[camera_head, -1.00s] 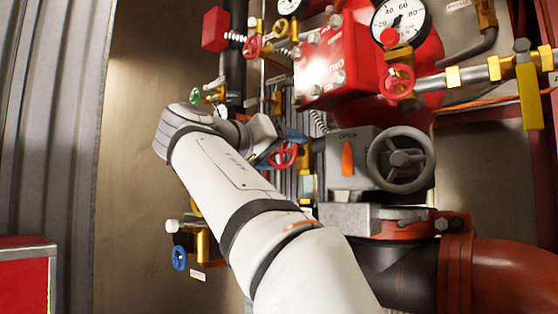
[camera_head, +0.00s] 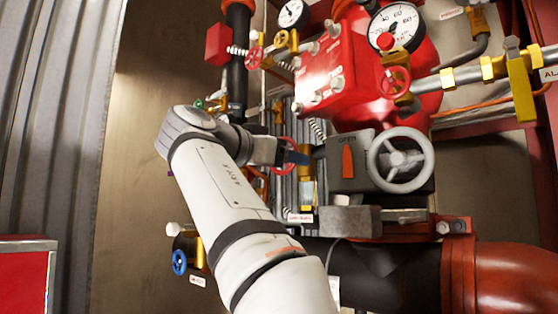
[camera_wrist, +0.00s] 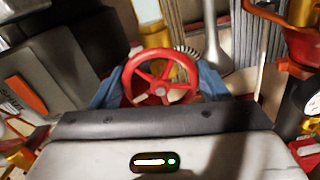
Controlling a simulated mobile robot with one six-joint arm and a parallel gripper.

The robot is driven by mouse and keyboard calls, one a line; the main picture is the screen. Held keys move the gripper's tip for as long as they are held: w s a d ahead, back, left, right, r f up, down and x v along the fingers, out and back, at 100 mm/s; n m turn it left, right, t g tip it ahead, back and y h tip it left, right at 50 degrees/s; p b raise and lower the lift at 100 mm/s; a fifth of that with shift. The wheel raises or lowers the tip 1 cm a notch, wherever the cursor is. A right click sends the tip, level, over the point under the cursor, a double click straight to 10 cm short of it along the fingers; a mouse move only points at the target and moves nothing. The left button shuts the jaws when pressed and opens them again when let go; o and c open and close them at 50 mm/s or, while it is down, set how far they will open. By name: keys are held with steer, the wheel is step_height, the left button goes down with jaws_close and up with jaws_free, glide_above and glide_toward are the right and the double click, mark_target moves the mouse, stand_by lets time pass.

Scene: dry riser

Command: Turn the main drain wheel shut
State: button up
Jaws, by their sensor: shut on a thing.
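A red spoked handwheel (camera_wrist: 160,90) sits between the two blue fingers of my gripper (camera_wrist: 158,86) in the wrist view. I take it as the main drain wheel, though no readable label confirms this. The fingers press on its rim from both sides. In the head view, my gripper (camera_head: 296,157) is at the same wheel (camera_head: 284,169), left of the grey valve box. Only parts of the wheel's red rim show there; the rest is hidden behind my gripper. How far the wheel is turned cannot be told.
A large grey handwheel (camera_head: 401,160) on a box with an orange indicator stands close right of my gripper. The red valve body (camera_head: 335,75) and gauges (camera_head: 397,27) are above. A blue handwheel (camera_head: 179,262) is lower left. The wall at left is bare.

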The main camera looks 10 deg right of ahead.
stand_by(0.5)
steer(key=o, duration=1)
steer(key=v, duration=0.7)
steer(key=shift+s+a, duration=0.25)
